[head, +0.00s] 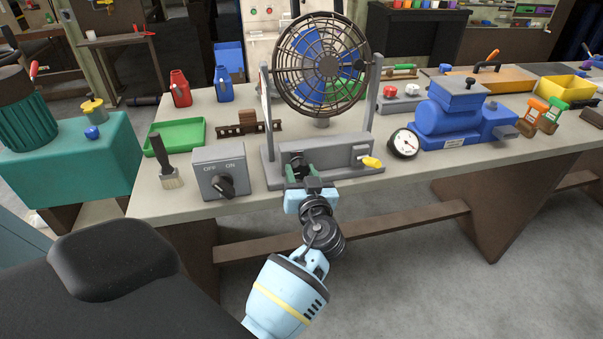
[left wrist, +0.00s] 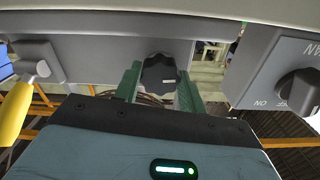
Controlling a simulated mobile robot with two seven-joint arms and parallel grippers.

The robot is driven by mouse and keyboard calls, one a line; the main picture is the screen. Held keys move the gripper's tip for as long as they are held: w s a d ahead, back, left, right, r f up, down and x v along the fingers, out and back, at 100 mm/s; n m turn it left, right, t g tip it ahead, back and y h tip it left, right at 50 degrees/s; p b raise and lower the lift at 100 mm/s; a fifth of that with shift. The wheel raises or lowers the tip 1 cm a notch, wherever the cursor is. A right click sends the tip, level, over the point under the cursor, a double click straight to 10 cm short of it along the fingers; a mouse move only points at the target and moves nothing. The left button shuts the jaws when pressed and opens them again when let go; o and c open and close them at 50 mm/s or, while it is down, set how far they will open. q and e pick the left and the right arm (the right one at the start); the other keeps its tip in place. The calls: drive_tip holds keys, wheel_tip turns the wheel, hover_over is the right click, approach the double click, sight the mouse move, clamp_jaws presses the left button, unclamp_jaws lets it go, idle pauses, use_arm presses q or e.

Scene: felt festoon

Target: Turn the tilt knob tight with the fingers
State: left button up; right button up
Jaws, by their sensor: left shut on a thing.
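The tilt knob is a black lobed knob (head: 297,160) on the front of the grey fan base (head: 338,160). In the left wrist view the knob (left wrist: 158,72) sits between the two green fingers of my left gripper (left wrist: 160,88). My left gripper (head: 299,171) also shows in the head view, reaching the base from the front, shut on the knob. The fingers partly hide the knob's sides. The fan (head: 322,66) stands upright in its grey frame above the base. My right gripper is not in view.
A grey OFF/ON switch box (head: 220,172) stands just left of the base. A yellow-handled lever (head: 371,162) sticks out at the base's right end, with a gauge (head: 403,143) beyond it.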

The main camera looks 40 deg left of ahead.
use_arm(q)
drive_tip(key=shift+m, duration=0.3)
drive_tip(key=m, duration=0.2)
drive_tip(key=shift+r+m, duration=0.1)
drive_tip(key=shift+m, duration=0.3)
drive_tip(key=m, duration=0.3)
drive_tip(key=shift+r+m, duration=0.1)
drive_tip(key=shift+m, duration=0.3)
drive_tip(key=m+p, duration=0.2)
drive_tip(key=m, duration=0.4)
drive_tip(key=shift+w+r, duration=0.1)
drive_tip(key=m+p, duration=0.1)
drive_tip(key=m, duration=0.2)
drive_tip(key=shift+m, duration=0.3)
drive_tip(key=shift+m+p, duration=0.6)
drive_tip(key=shift+m, duration=0.6)
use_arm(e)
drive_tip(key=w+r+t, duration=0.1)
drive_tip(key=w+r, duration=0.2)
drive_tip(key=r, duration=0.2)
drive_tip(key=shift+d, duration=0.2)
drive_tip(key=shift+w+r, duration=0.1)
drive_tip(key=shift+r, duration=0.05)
use_arm(q)
drive_tip(key=o, duration=0.9)
drive_tip(key=shift+f, duration=0.2)
drive_tip(key=shift+o, duration=0.3)
drive_tip(key=shift+f, duration=0.1)
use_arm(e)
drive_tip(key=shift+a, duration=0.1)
